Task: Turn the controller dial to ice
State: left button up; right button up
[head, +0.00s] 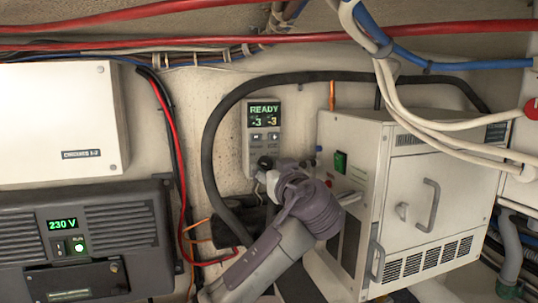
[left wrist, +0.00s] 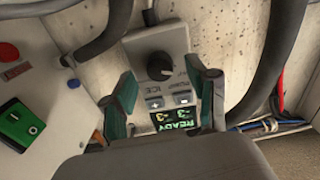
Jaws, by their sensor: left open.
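The grey controller (head: 256,146) hangs on the back wall, its green display reading READY with -3 and -3 below. In the left wrist view the controller (left wrist: 136,47) appears upside down, with a black round dial (left wrist: 160,64), a small label that seems to read ICE, and two buttons. A light mark shows on the dial's lower right edge in that view. My left gripper (head: 264,176) is at the controller's lower end. In the left wrist view its two green fingers (left wrist: 162,70) are apart, either side of the dial; I cannot tell whether they touch it. My right gripper is not in view.
A white icemaker-like box (head: 417,170) with a green switch (head: 340,161) stands close on the right. A black hose (head: 208,150) arches around the controller. A dark 230 V unit (head: 120,232) and a white cabinet (head: 60,120) are on the left. Red cables (head: 150,44) cross above.

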pick_arm(q)
jog(key=shift+w+a+r, duration=0.1)
jog(key=shift+w+a, duration=0.1)
jog(key=shift+w, duration=0.5)
grip_shut()
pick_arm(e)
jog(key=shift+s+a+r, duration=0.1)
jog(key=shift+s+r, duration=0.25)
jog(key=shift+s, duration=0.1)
